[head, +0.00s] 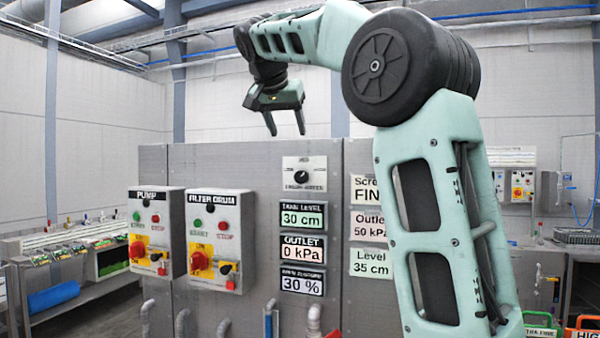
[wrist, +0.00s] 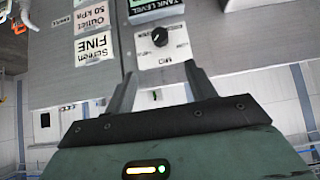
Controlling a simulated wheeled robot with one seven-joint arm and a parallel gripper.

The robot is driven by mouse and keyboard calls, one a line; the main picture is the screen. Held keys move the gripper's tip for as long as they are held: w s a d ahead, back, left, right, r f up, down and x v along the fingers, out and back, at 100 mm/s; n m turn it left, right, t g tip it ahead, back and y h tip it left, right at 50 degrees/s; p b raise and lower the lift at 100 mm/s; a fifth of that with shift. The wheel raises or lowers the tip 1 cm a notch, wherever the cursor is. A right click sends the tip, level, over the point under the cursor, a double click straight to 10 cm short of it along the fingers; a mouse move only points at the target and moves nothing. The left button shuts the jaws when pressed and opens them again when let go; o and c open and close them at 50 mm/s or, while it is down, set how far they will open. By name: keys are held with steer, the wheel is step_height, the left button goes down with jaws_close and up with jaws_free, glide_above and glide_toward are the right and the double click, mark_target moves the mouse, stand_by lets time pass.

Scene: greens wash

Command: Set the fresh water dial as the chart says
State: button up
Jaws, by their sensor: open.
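The fresh water dial (head: 301,177) is a black knob on a white plate on the grey panel; its small lettering is blurred. It also shows in the wrist view (wrist: 159,37), turned upside down, beyond my fingertips. My gripper (head: 286,131) is open and empty, pointing down above the panel's top edge, apart from the dial. Chart cards to the right read Screen FINE (head: 362,190), Outlet 50 kPa (head: 368,227) and Level 35 cm (head: 371,263); my arm partly covers them. Displays read tank level 30 cm (head: 303,218), outlet 0 kPa (head: 303,252) and 30 % (head: 302,285).
A PUMP box (head: 156,232) and a FILTER DRUM box (head: 214,240) with buttons and red knobs stick out left of the displays. Pipes (head: 314,318) rise below. A bench (head: 80,250) stands far left. The space before the dial looks clear.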

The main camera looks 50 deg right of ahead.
mark_target(300, 172)
steer(key=p+x, duration=0.3)
steer(key=x, duration=1.3)
steer(key=shift+p, duration=0.35)
steer(key=c, duration=1)
